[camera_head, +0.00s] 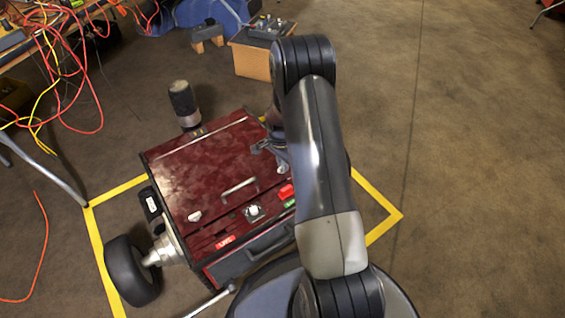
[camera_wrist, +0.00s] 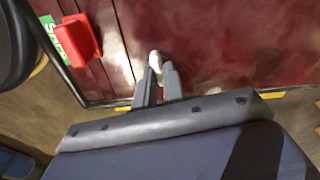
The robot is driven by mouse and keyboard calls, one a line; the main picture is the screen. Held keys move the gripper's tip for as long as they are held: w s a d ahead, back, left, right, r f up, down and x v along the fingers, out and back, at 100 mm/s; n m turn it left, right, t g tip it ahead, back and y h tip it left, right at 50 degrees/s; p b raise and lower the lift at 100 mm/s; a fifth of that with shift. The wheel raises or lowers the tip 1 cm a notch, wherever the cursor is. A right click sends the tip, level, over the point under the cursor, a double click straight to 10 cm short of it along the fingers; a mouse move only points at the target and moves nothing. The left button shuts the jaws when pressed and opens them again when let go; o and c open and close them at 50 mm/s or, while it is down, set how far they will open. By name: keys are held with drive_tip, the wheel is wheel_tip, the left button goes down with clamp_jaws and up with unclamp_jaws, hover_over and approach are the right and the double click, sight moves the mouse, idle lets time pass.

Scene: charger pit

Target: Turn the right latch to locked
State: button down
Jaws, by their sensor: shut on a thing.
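The dark red box (camera_head: 190,165) is a wheeled machine with a lid on the floor. In the wrist view, a small whitish latch (camera_wrist: 155,58) shows at the tips of my gripper (camera_wrist: 159,76), which is shut on it. I take it for the right latch; its exact turn is hard to read, as the fingers cover part of it. In the head view my gripper (camera_head: 276,157) is over the right side of the lid, partly behind my arm. A similar pale latch (camera_head: 194,216) sits at the lid's left front.
A metal handle (camera_head: 240,187), a round pale knob (camera_head: 253,211) and a red switch (camera_head: 286,191) are on top. The switch is also close to my gripper in the wrist view (camera_wrist: 78,40). Yellow tape (camera_head: 98,255) borders the machine. Open floor lies right; cables hang upper left.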

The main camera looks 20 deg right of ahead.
drive_tip(key=shift+m, duration=0.9)
drive_tip(key=c, duration=1.5)
unclamp_jaws()
wheel_tip(320, 180, up, 11)
drive_tip(key=p, duration=0.3)
drive_tip(key=shift+w+a+p, duration=0.15)
drive_tip(key=shift+a+p, duration=0.05)
drive_tip(key=shift+p, duration=0.2)
drive_tip(key=shift+f, duration=0.2)
